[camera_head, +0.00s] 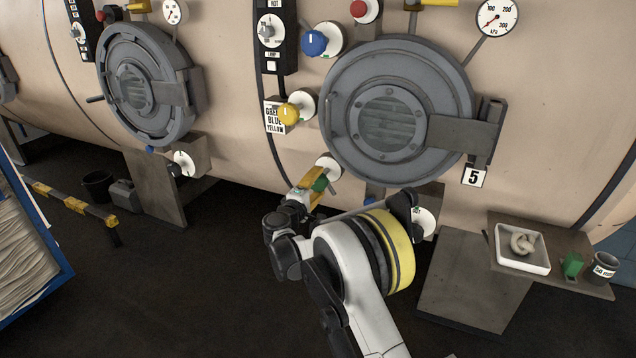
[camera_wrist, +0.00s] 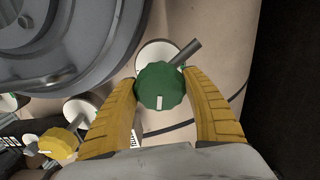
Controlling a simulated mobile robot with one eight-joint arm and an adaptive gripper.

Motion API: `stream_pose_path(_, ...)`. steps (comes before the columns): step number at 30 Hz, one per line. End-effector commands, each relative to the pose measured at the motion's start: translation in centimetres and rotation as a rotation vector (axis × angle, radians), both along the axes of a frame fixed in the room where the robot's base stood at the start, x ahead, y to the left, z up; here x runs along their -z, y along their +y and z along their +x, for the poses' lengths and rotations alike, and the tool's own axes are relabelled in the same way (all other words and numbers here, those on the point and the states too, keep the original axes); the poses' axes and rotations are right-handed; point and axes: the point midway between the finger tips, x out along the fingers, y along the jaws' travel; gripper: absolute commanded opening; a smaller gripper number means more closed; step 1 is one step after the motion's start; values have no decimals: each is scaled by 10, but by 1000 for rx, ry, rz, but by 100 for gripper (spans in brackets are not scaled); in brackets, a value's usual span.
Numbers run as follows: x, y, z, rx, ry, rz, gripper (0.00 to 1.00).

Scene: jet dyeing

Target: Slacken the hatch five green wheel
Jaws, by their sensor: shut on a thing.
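The hatch five green wheel (camera_wrist: 160,88) is a knobbed green handwheel with a white mark and a grey lever behind it, in front of a white disc. In the wrist view my gripper (camera_wrist: 163,95) has its two yellow fingers on either side of the wheel, shut on it. In the head view the green wheel (camera_head: 320,184) shows as a small patch between the yellow fingers of my gripper (camera_head: 316,183), below and left of the hatch marked 5 (camera_head: 395,110). My arm hides part of the area below the hatch.
A yellow knob (camera_head: 289,113) and a blue knob (camera_head: 314,43) sit left of the hatch. A red knob (camera_head: 358,8) is above. At the right, a shelf (camera_head: 495,225) bears a white tray (camera_head: 535,267), a green block (camera_head: 572,264) and a mug (camera_head: 604,268). A gauge (camera_head: 494,17) is upper right.

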Motion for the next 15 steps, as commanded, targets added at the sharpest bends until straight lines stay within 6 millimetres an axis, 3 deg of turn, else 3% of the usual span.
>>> stream_pose_path(15,1,1,0,0,-166,460,26)
